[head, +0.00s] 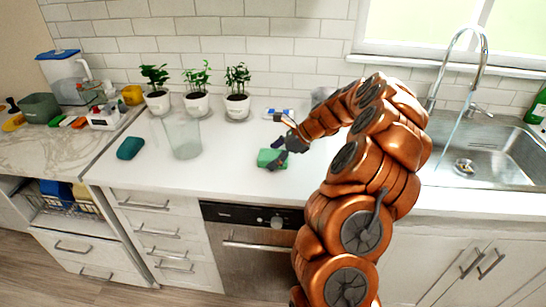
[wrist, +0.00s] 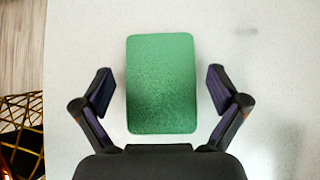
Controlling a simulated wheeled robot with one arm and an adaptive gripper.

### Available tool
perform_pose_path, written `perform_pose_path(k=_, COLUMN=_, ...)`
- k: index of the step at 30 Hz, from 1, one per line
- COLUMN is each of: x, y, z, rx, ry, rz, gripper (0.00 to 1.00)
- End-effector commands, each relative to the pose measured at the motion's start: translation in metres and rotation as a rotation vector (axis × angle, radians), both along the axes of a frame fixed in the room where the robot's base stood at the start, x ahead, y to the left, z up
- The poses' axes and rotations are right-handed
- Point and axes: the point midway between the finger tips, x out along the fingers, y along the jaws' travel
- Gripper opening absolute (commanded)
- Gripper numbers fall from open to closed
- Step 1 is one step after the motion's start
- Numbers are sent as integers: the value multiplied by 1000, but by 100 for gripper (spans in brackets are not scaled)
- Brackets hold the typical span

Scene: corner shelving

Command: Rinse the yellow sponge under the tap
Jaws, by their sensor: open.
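My gripper (wrist: 160,95) is open, its two fingers on either side of a green sponge (wrist: 160,84) with gaps on both sides. In the head view the green sponge (head: 270,158) lies on the white counter below my gripper (head: 279,158). A flat yellow piece (head: 13,123), perhaps the yellow sponge, lies at the far left on the marble counter; it is too small to be sure. The tap (head: 461,50) arches over the steel sink (head: 505,158) at the right, and a stream of water runs from it.
A dark teal sponge-like block (head: 130,148) and a clear glass container (head: 183,136) stand left of the green sponge. Several potted plants (head: 197,98) line the wall. A yellow container (head: 132,95) stands at the back left. The counter front is clear.

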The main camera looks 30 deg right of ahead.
Motion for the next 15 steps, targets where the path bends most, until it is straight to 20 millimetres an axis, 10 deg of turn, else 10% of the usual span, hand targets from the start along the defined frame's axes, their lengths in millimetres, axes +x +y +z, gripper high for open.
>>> perform_pose_path(k=6, x=0, y=0, z=0, rx=-1, ry=-1, rz=-1, gripper=95)
perform_pose_path(k=15, x=0, y=-1, z=0, rx=-1, ry=-2, rz=-2, gripper=64)
